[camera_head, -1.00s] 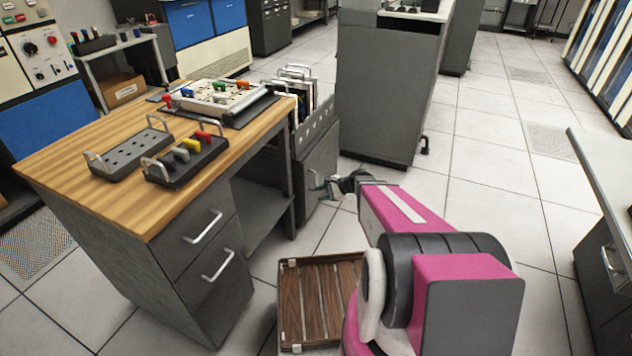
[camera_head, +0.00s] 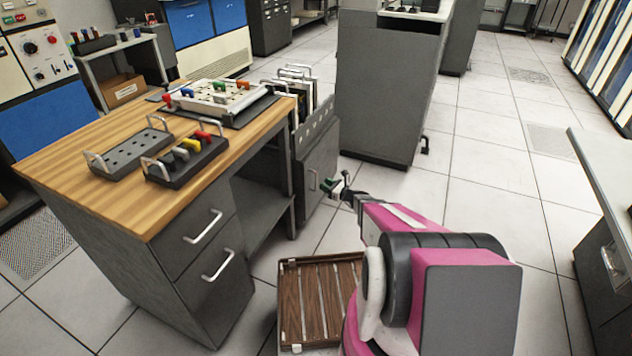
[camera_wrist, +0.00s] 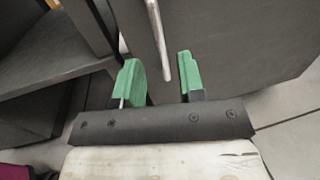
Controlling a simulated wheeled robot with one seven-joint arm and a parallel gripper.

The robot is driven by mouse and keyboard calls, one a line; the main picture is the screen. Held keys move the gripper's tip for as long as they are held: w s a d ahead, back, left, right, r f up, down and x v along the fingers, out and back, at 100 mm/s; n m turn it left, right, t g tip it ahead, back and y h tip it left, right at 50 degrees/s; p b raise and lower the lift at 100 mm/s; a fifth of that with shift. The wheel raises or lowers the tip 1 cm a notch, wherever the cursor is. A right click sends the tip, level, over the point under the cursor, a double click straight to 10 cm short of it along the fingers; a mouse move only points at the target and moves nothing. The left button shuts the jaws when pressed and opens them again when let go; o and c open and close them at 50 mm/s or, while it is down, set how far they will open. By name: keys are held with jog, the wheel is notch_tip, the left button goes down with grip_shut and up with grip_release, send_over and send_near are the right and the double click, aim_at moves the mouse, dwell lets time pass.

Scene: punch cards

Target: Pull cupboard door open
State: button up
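The grey cupboard door (camera_head: 321,165) is on the small cabinet at the right end of the wooden desk. Nothing is held. The door looks shut or nearly so; a small gap cannot be ruled out.
A slatted wooden crate (camera_head: 321,300) lies on the floor below my arm. The desk (camera_head: 115,200) with drawers stands left, and a tall grey cabinet (camera_head: 385,95) stands behind. Open tiled floor (camera_head: 490,215) lies to the right.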

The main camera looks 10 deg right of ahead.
aim_at(316, 188)
jog(key=x, duration=0.6)
grip_shut()
